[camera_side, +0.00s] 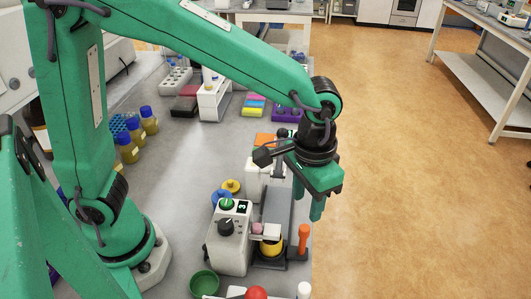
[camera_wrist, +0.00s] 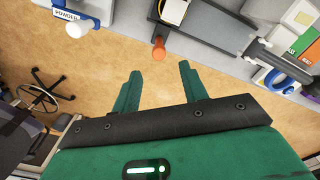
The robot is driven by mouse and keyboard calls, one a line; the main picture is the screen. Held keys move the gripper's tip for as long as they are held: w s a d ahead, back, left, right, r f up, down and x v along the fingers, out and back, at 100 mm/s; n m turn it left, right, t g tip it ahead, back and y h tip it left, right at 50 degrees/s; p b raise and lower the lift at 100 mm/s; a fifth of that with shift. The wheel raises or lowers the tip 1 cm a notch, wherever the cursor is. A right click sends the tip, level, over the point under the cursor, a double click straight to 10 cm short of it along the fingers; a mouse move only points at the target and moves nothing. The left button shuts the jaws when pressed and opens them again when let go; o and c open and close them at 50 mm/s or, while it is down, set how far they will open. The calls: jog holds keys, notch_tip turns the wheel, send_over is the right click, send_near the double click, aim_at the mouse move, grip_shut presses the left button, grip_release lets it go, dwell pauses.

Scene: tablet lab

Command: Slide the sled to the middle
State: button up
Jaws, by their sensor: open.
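The sled (camera_side: 270,262) is a dark carriage at the near end of a grey rail (camera_side: 277,205), beside a white control box (camera_side: 231,238). An upright orange handle (camera_side: 303,240) stands at its right side, and a yellow round part shows on it. In the wrist view the orange handle (camera_wrist: 158,47) sticks out from the left end of the rail (camera_wrist: 215,28). My gripper (camera_side: 308,203) is open and empty, above and beyond the handle in the side view. In the wrist view the handle appears past the gap between my fingertips (camera_wrist: 157,70), apart from both.
A green bowl (camera_side: 204,283) and a red ball (camera_side: 256,293) are at the near edge. Blue-capped bottles (camera_side: 128,148), a white rack (camera_side: 214,100) and coloured blocks (camera_side: 253,105) stand farther back. The bench's right edge is close to the rail; open floor (camera_side: 420,190) lies beyond.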

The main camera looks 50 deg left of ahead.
aim_at(304, 227)
jog(key=shift+d+f, duration=0.1)
jog(key=shift+f, duration=0.15)
jog(key=shift+f, duration=3.75)
grip_shut()
